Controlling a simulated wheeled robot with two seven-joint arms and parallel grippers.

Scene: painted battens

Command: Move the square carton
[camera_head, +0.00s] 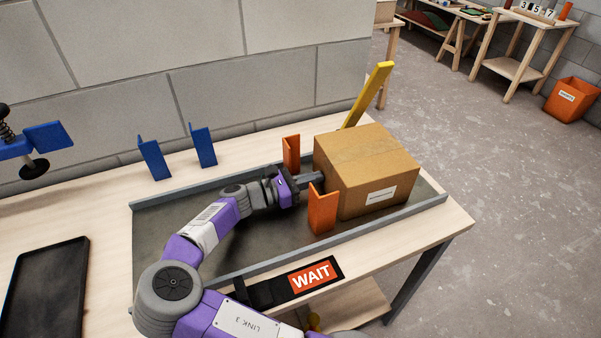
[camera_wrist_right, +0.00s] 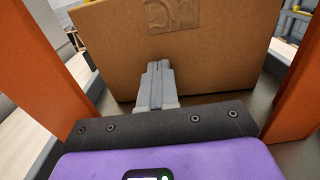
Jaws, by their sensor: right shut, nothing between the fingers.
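The square carton (camera_head: 366,165) is a brown cardboard box with a white label, standing at the right end of a dark metal tray (camera_head: 250,245) on the workbench. Its side face fills the upper middle of the right wrist view (camera_wrist_right: 185,45). My right gripper (camera_head: 318,177) is shut and empty, with its fingertips (camera_wrist_right: 158,70) pointing at the carton's left face. They look very close to the face; I cannot tell whether they touch it. The gripper lies between two orange angle brackets (camera_head: 291,153) (camera_head: 321,210). My left gripper is not in view.
A yellow bar (camera_head: 369,94) slants up behind the carton. Two blue brackets (camera_head: 154,159) (camera_head: 203,146) stand along the back. A sign reading WAIT (camera_head: 311,275) is at the front edge. A black tray (camera_head: 45,290) lies at left. Open floor lies beyond the bench's right end.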

